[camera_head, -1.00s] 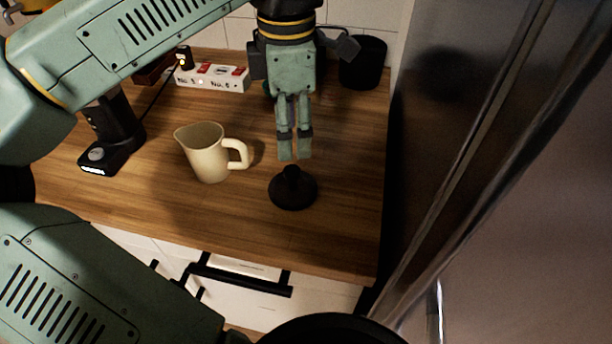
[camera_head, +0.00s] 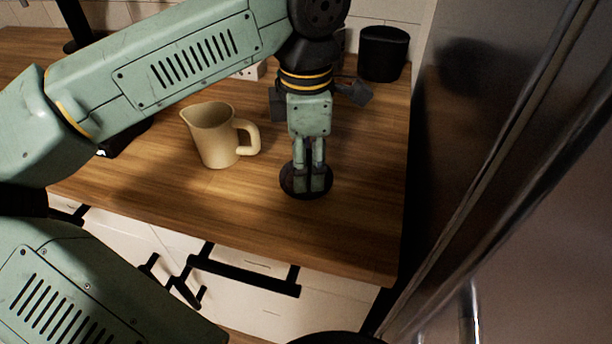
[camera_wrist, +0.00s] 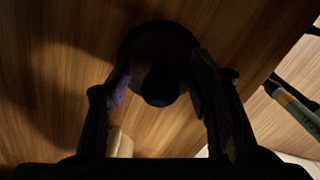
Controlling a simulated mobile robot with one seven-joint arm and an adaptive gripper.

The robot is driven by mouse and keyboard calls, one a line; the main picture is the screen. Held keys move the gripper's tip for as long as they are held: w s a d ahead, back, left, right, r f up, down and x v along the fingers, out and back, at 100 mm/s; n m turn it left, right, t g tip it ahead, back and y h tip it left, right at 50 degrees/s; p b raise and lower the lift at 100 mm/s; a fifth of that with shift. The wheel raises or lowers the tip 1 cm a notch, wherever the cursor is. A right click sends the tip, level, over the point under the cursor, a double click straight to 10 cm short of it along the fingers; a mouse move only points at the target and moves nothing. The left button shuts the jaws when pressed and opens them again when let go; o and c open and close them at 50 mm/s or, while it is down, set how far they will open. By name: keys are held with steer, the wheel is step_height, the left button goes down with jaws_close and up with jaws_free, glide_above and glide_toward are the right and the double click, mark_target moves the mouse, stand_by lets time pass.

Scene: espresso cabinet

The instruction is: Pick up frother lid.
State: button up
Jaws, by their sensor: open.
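The frother lid (camera_head: 288,187) is a dark round disc with a knob, lying on the wooden counter near its front right. My gripper (camera_head: 308,188) points down right over it, and its fingers hide the knob and much of the disc in the head view. In the wrist view, the dark lid (camera_wrist: 160,42) shows with its knob between the two spread fingers of my gripper (camera_wrist: 160,95). The gripper is open. The wrist view is too dark to tell whether a finger touches the lid.
A cream pitcher (camera_head: 214,140) stands on the counter (camera_head: 200,196) left of my gripper. A black canister (camera_head: 383,54) stands at the back right. A tall metal fridge-like surface (camera_head: 450,150) borders the counter's right side. Drawers with black handles (camera_head: 243,277) are below the front edge.

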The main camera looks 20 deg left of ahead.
steer(key=shift+c, duration=0.5)
jaws_close()
steer(key=shift+r, duration=0.2)
